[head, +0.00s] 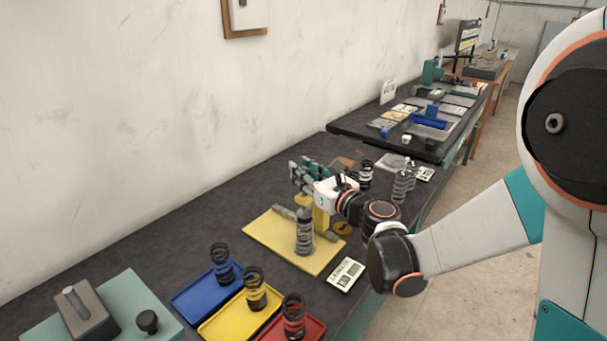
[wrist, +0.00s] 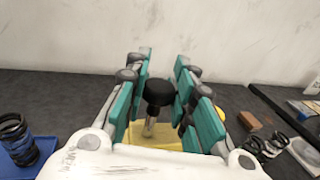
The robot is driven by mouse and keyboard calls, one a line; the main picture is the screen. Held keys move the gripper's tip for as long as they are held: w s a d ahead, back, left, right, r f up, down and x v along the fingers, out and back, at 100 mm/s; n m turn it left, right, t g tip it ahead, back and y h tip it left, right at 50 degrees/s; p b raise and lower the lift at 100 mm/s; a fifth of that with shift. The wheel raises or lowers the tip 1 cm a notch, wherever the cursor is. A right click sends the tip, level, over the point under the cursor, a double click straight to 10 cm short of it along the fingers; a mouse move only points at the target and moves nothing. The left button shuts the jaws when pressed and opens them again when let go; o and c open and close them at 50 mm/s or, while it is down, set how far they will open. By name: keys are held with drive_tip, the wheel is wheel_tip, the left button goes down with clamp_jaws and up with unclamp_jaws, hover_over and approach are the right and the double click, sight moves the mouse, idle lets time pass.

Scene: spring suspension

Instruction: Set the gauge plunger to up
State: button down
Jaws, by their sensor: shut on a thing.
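The gauge plunger shows in the wrist view as a black round knob (wrist: 158,93) on a grey rod, upright above the yellow gauge base. My gripper (wrist: 160,92) has its teal fingers on both sides of the knob and is shut on it. In the head view my gripper (head: 303,175) is above the back of the yellow gauge base (head: 262,240), and it hides the knob. A grey spring (head: 304,232) stands upright on the front of the base.
Blue (head: 192,300), yellow (head: 222,322) and red (head: 277,331) trays each hold a spring at the front. A white label card (head: 345,274) lies at the table edge. Several springs (head: 400,186) stand right of my wrist.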

wheel_tip(320, 180, up, 2)
drive_tip(key=shift+r+p, duration=0.1)
drive_tip(key=shift+p, duration=0.4)
drive_tip(key=shift+w, duration=0.15)
drive_tip(key=c, duration=1.6)
unclamp_jaws()
drive_tip(key=o, duration=0.3)
drive_tip(key=shift+s+d, duration=0.1)
drive_tip(key=shift+s, duration=0.15)
drive_tip(key=shift+w, duration=0.1)
drive_tip(key=v, duration=1.2)
